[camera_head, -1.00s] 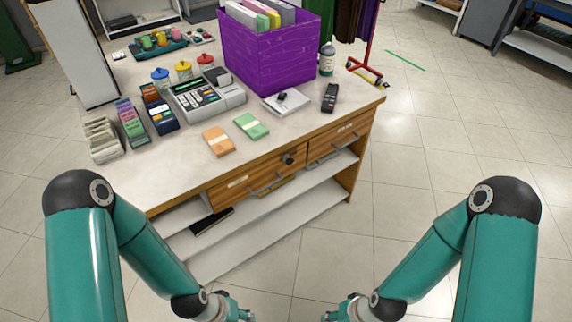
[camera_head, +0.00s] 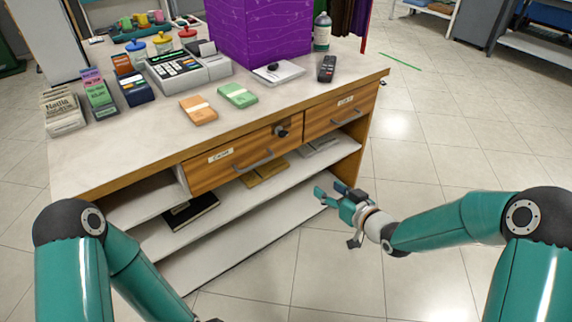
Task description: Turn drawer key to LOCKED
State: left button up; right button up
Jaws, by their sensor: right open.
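The drawer key (camera_head: 282,131) is a small dark knob-like piece at the upper right of the wooden cash drawer (camera_head: 215,173); its exact turn is too small to read. The drawer is closed, with a label and a metal handle. My right gripper (camera_head: 327,195) is open and empty, in front of the counter's lower shelves, below and to the right of the key and apart from it. My left gripper is almost wholly below the bottom edge of the view; only a sliver of its wrist region shows.
A second drawer (camera_head: 340,110) sits to the right. On the counter (camera_head: 130,155) are a cash register (camera_head: 178,72), orange banknotes (camera_head: 199,110), green banknotes (camera_head: 238,95), a black handset (camera_head: 327,68) and a purple bin (camera_head: 258,35). Open shelves lie under the drawers. The floor right of the counter is clear.

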notch_tip(320, 180, up, 4)
jog(key=w+n+t+y+b, duration=0.2)
jog(key=w+n+b, duration=0.1)
jog(key=b, duration=0.1)
pick_arm(q)
notch_tip(320, 180, down, 7)
jog(key=b, duration=0.1)
jog(key=shift+f, duration=0.2)
pick_arm(e)
jog(key=y, duration=0.1)
send_near(282, 133)
jog(key=x, duration=0.7)
jog(key=shift+w+a+f, duration=0.1)
jog(key=shift+w+f, duration=0.15)
jog(key=shift+w, duration=0.05)
jog(key=c, duration=1.1)
jog(key=shift+a, duration=0.15)
grip_shut()
pick_arm(q)
jog(key=shift+f, duration=0.1)
pick_arm(e)
jog(key=shift+f, duration=0.1)
